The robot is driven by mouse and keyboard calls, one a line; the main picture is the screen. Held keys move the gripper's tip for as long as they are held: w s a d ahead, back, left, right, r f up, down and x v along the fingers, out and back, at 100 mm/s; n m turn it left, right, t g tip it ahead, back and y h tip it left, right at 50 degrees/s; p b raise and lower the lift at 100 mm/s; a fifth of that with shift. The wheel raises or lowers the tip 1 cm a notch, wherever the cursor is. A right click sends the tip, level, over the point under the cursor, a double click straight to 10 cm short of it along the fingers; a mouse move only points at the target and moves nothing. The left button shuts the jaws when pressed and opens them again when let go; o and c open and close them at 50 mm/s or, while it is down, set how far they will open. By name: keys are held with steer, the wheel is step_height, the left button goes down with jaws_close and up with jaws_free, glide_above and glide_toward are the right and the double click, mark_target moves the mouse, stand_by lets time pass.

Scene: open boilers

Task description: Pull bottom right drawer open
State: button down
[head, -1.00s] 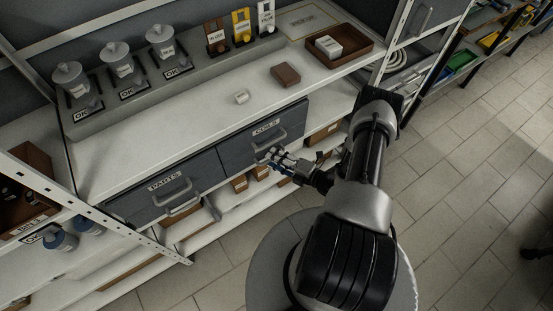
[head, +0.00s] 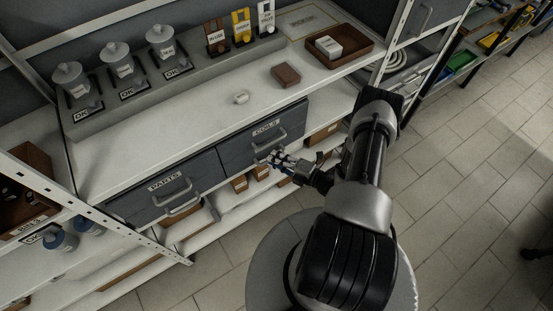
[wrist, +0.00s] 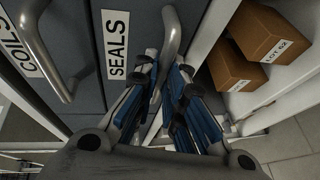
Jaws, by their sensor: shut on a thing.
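The bottom right drawer carries a SEALS label (wrist: 115,45) in the wrist view, and its grey bar handle (wrist: 174,30) runs down between my fingers. My gripper (wrist: 165,95) is shut on this handle, with blue-padded fingers on both sides of it. In the head view my gripper (head: 275,158) is at the front of the cabinet, just below the COILS drawer (head: 258,135), and largely hides the lower drawer. The COILS drawer's handle (wrist: 45,45) is free, at the left of the wrist view. I cannot tell any gap at the SEALS drawer.
The PARTS drawer (head: 150,195) is to the left, with another handle (head: 184,208) below it. Small brown boxes (wrist: 265,40) stand on the open shelf near my gripper. Above, the worktop (head: 190,125) holds a brown block (head: 286,75) and a tray (head: 366,47). Floor on the right is clear.

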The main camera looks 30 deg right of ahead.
steer(key=s+b, duration=0.2)
steer(key=s, duration=1.8)
steer(key=shift+s+d, duration=0.35)
steer(key=shift+s, duration=0.05)
steer(key=c, duration=1.7)
jaws_free()
steer(key=shift+o, duration=0.2)
steer(key=v, duration=1.2)
